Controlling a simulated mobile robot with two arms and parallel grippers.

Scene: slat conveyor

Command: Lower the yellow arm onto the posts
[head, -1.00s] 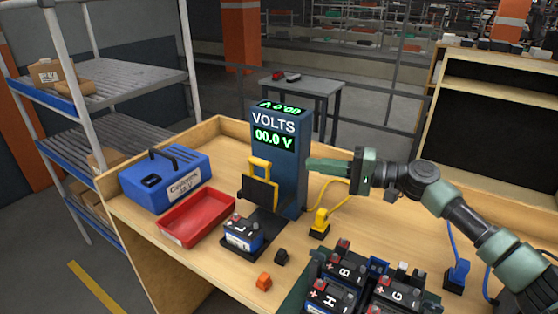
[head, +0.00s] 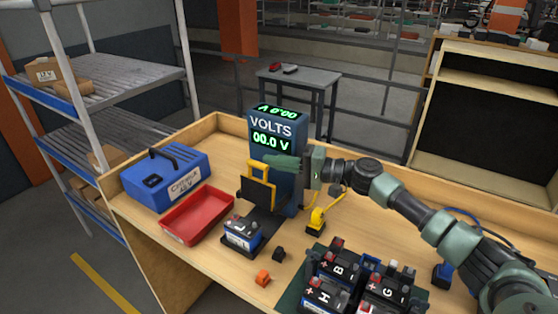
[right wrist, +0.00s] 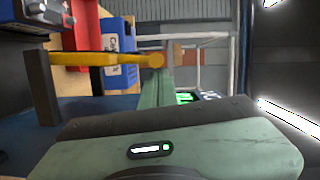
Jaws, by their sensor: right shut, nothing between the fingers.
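The yellow arm (head: 259,171) of the volt tester (head: 272,130) is raised, with a dark plate (head: 258,194) below its handle. Battery L (head: 243,233) sits on the tester's dark base under it, its posts facing up. The display reads 00.0 V. My right gripper (head: 272,160) is shut and empty, its fingertips beside the yellow handle in front of the tester column. The right wrist view shows the yellow bar (right wrist: 95,59) just left of the green fingers (right wrist: 165,95); I cannot tell whether they touch. My left gripper is not in view.
A red tray (head: 196,215) and a blue case (head: 166,178) stand left of the tester. Several batteries (head: 335,275) stand on a green mat at the front right. Small orange (head: 263,278) and black caps (head: 279,254) and a yellow clamp (head: 316,221) lie near the base.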

